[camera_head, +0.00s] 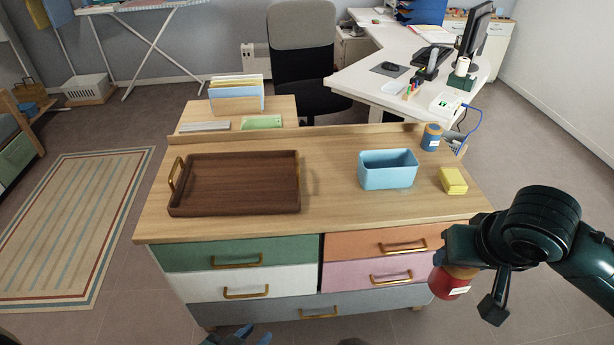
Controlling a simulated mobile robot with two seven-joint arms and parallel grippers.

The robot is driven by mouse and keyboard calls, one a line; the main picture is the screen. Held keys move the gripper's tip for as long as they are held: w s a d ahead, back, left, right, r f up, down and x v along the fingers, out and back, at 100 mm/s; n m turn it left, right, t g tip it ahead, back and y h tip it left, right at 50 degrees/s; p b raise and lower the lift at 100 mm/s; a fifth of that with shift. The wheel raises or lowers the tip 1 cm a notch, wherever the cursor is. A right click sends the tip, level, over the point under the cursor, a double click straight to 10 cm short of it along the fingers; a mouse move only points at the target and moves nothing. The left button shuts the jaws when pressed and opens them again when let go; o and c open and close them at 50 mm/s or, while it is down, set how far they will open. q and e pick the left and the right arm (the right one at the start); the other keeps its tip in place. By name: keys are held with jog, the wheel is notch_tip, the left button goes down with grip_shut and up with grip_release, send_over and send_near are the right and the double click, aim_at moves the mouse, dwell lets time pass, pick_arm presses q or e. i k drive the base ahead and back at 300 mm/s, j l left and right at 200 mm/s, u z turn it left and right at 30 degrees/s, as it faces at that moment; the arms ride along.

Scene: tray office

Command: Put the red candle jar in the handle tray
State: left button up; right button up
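The red candle jar (452,284) has a white label and hangs in the air before the dresser's right front corner. My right gripper (478,275), on the arm from the right, is shut on it; its dark fingers hide part of the jar. The handle tray (235,207) is dark brown wood with brass handles. It lies on the left half of the dresser top, and its visible floor is empty. The jar is well to the right of the tray and apart from it. Part of my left gripper (236,338) shows at the bottom edge, too cropped to tell its opening.
On the dresser top (330,185) stand a light blue bin (388,173), a yellow block (453,181) and a blue jar with an orange-brown lid (431,138). The top is clear between tray and bin. Behind are a low cabinet with files (237,97), a chair and a white desk.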

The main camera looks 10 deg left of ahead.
aim_at(248, 189)
jog(key=u, duration=0.45)
jog(key=j+u, duration=0.1)
jog(key=u, duration=0.4)
jog(key=i+u, duration=0.1)
jog(key=u, duration=0.35)
jog(key=i+j+u, duration=0.1)
jog(key=i, duration=0.3)
jog(key=j, duration=0.1)
